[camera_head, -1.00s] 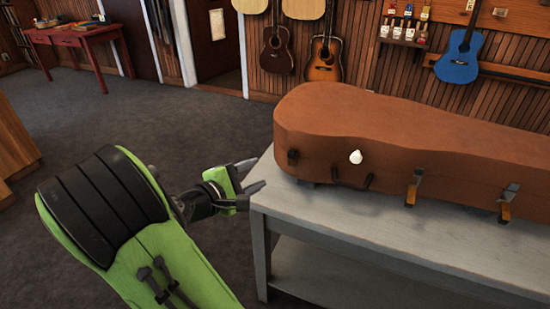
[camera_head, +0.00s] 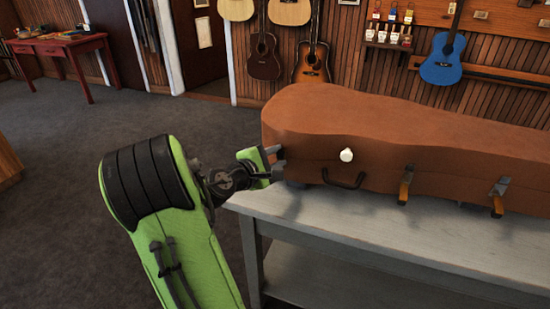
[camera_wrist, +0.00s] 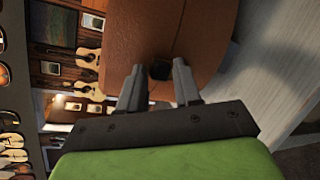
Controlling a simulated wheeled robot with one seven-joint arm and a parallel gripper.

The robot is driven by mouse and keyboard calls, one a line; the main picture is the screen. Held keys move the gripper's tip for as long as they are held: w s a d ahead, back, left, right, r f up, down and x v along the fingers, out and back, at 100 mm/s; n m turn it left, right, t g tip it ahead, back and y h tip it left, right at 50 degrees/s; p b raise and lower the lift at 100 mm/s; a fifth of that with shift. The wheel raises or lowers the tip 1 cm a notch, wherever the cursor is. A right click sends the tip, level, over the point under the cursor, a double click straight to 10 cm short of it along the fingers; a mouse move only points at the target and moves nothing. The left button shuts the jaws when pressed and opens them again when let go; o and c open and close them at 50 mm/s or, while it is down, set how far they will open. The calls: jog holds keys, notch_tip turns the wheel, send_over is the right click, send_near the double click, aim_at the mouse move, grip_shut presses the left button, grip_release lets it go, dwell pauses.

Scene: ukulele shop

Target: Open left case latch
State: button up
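A brown guitar-shaped case (camera_head: 380,135) lies closed on a grey table. Its left latch is a small dark piece that shows in the wrist view (camera_wrist: 159,71) on the case's side; in the head view my gripper largely hides it. My gripper (camera_head: 277,155) is at the left end of the case's front side. In the wrist view its two fingers (camera_wrist: 159,80) are apart, one on each side of the latch; I cannot tell whether they touch it. Two other latches, a middle one (camera_head: 405,186) and a right one (camera_head: 498,196), show brass-coloured parts.
The grey table (camera_head: 330,225) has bare top in front of the case. Guitars hang on the wall behind. A red table (camera_head: 62,48) stands far left. The floor at left is clear.

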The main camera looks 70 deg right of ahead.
grip_shut()
jog(key=shift+a+f, duration=0.1)
jog(key=shift+f, duration=0.05)
jog(key=shift+w+a+f+m+g+h, duration=0.1)
jog(key=shift+a+f+m+g+h, duration=0.6)
jog(key=shift+h, duration=0.75)
jog(key=shift+a+f+m+g+h, duration=0.15)
jog(key=shift+f+m+g+h, duration=0.35)
jog(key=shift+f+g+h, duration=0.7)
jog(key=shift+w+a+f+m+g+h, duration=0.1)
jog(key=shift+a+f+m+g+h, duration=0.45)
jog(key=shift+h, duration=1.2)
jog(key=shift+d+r, duration=0.1)
